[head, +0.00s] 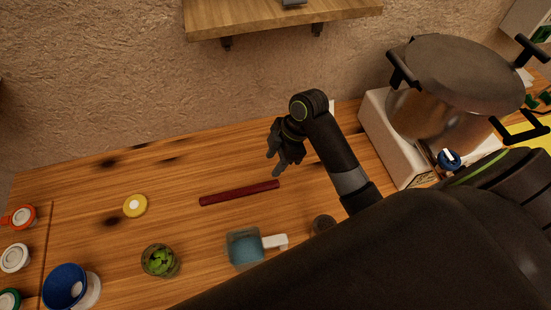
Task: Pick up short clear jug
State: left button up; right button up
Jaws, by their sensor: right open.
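A short, clear, bluish jug (245,248) with a white handle pointing right stands on the wooden table at the bottom centre of the head view. My right gripper (277,165) is open and empty, pointing down. It is above and beyond the jug in the picture, near the right end of a dark red bar, and apart from the jug. My right arm covers the lower right of the view. My left gripper is not in view.
The dark red bar (239,193) lies behind the jug. A jar with green contents (160,261), a blue funnel (65,285) and a yellow lid (135,206) are left. A large pot (440,115) stands right. A dark round thing (323,224) is partly hidden by my arm.

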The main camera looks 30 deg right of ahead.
aim_at(245, 247)
jog(key=k, duration=1.5)
